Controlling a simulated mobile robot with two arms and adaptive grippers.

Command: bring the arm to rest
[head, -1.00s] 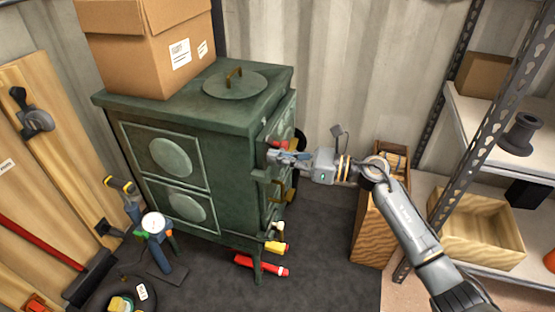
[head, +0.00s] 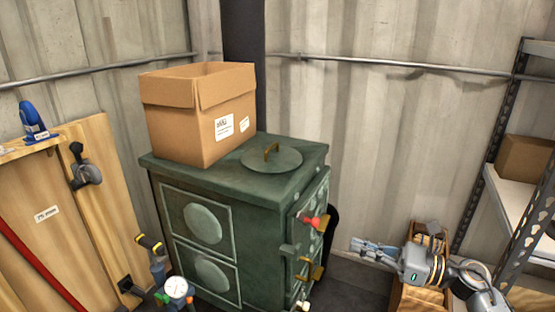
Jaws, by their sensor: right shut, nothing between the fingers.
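My right gripper (head: 366,249) is in the lower right of the head view, with its arm coming in from the bottom right. It is shut and empty, pointing left. It is apart from the green stove (head: 245,198), with a gap of floor and wall between them in the picture. Part of my right arm lies in front of a wooden crate. My left gripper is not in view.
An open cardboard box (head: 190,135) stands on the stove beside a round lid (head: 271,158). A metal shelf (head: 520,195) holding a box (head: 524,158) is at the right. The wooden crate (head: 410,298) stands below my right arm. Wooden boards (head: 105,180) lean at the left.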

